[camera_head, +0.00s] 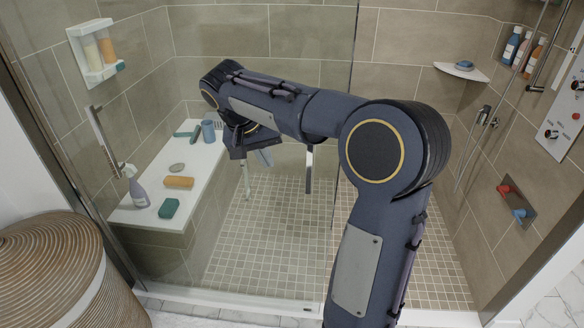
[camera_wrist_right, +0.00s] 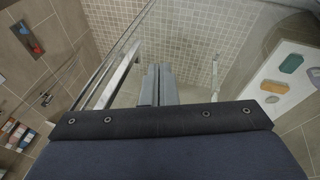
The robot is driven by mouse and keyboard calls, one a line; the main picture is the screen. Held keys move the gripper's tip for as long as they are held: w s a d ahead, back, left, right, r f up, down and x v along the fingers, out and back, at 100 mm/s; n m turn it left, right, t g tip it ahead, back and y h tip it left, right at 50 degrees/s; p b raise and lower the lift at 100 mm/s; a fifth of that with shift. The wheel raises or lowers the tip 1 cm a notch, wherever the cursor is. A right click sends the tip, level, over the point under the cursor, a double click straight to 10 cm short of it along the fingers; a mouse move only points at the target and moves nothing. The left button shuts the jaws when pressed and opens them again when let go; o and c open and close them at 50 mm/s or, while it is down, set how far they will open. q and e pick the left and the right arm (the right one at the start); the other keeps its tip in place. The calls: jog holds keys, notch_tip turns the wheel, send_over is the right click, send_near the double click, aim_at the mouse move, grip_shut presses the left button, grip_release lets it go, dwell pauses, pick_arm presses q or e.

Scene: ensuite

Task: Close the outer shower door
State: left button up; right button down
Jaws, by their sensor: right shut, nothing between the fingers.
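The shower's clear glass shows in the head view, with a vertical glass edge (camera_head: 352,75) behind my right arm. I cannot tell for sure which pane is the outer door. A vertical metal handle (camera_head: 309,170) hangs right of my right gripper (camera_head: 265,158), and a thinner pale bar (camera_head: 246,178) is left of it. In the right wrist view, my right gripper (camera_wrist_right: 158,70) is shut and empty, between a metal bar (camera_wrist_right: 120,75) on the left and a pale bar (camera_wrist_right: 214,78) on the right. It looks apart from both. My left gripper is out of view.
A white-topped bench (camera_head: 150,190) with a spray bottle (camera_head: 137,188), soaps and a blue cup is at left. A woven basket (camera_head: 60,270) stands front left. The tiled shower floor (camera_head: 275,245) is clear.

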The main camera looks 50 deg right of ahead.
jog(key=w+d+m+g+h, duration=0.2)
jog(key=w+d+m+h, duration=0.1)
jog(key=w, duration=0.2)
jog(key=b, duration=0.1)
send_near(297, 161)
notch_tip(297, 161, down, 4)
jog(key=s, duration=0.1)
jog(key=s+d, duration=0.2)
jog(key=s, duration=0.1)
jog(key=shift+f, duration=0.15)
jog(key=shift+s+d, duration=0.25)
